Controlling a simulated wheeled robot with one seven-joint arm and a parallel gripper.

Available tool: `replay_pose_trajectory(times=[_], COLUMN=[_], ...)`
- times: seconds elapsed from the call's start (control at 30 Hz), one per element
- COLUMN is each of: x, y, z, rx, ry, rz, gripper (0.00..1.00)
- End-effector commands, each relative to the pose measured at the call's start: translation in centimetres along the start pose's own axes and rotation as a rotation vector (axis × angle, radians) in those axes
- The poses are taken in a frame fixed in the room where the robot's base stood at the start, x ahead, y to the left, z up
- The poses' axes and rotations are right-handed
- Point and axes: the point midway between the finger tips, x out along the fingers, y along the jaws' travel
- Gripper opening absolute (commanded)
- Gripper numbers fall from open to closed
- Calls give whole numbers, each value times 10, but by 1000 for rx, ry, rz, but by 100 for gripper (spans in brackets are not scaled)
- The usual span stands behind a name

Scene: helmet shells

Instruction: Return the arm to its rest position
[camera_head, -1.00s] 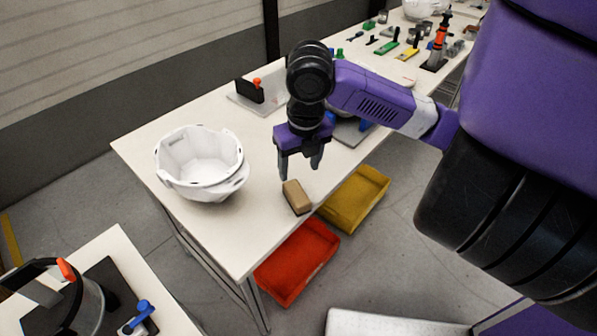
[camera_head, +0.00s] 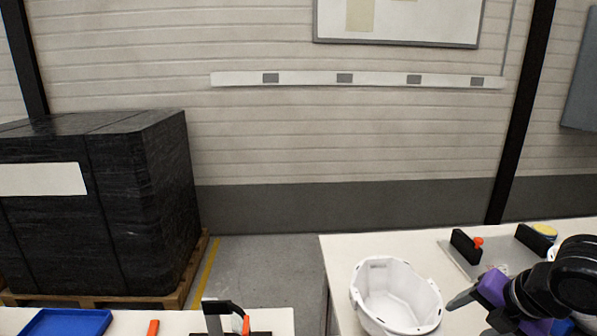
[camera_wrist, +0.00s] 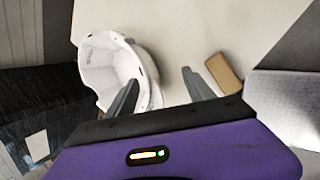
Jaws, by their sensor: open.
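My gripper (camera_head: 478,312) is at the lower right of the head view, just right of the white helmet shell, with a purple body and dark fingers. In the wrist view my gripper (camera_wrist: 160,92) has its two grey fingers spread apart with nothing between them. The white helmet shell (camera_head: 395,297) sits open side up on the white table; it also shows in the wrist view (camera_wrist: 112,68), partly hidden by the left finger. A tan block (camera_wrist: 223,73) lies on the table right of the right finger. The block is not visible in the head view.
A dark clamp-like fixture (camera_head: 466,246) with an orange knob stands on the table (camera_head: 345,250) behind my gripper. A second table with a blue tray (camera_head: 68,323) is at lower left. A black wrapped pallet load (camera_head: 100,205) stands on the floor at left.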

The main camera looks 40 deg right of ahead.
Motion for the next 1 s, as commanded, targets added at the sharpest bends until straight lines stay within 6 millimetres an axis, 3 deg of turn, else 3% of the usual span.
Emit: replay_pose_trajectory(times=[0.03,0.17,0.3,0.4,0.5,0.6,0.73,0.87,1.0], x=[-4,-25,-67,-103,-133,-156,-173,-174,-162], y=[27,102,184,225,250,262,262,251,230], z=[7,19,23,23,21,19,14,3,-16], rx=[92,311,558,731,891,1045,1236,1417,1597], ry=[-26,-43,31,126,238,356,505,636,746], rz=[108,401,754,983,1173,1328,1482,1585,1642], gripper=[62,62,62,62,62,62,62,62,62])
